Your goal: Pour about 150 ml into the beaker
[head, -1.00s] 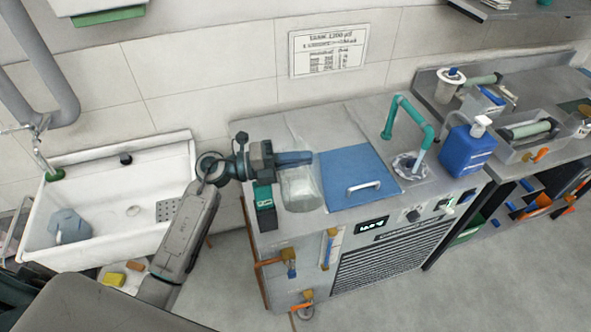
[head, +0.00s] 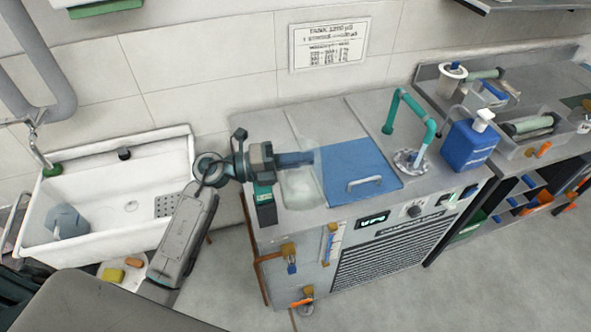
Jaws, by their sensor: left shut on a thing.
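A clear, pale vessel, which looks like the beaker (head: 302,190), is over the left part of the grey unit's top, beside the blue lid. My left gripper (head: 308,158) reaches in from the left and is shut on the beaker near its upper part. The fingers cover part of its rim. I cannot tell whether its base touches the top, or how much liquid is in it. A green curved spout (head: 410,108) rises from the unit, to the right of the blue lid. My right gripper is not in view.
The blue lid (head: 350,160) with a pale handle lies right of the beaker. A blue pump bottle (head: 470,145) stands right of the spout. A small dark-green device (head: 265,205) is at the unit's left edge. A white sink (head: 105,240) is at the left.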

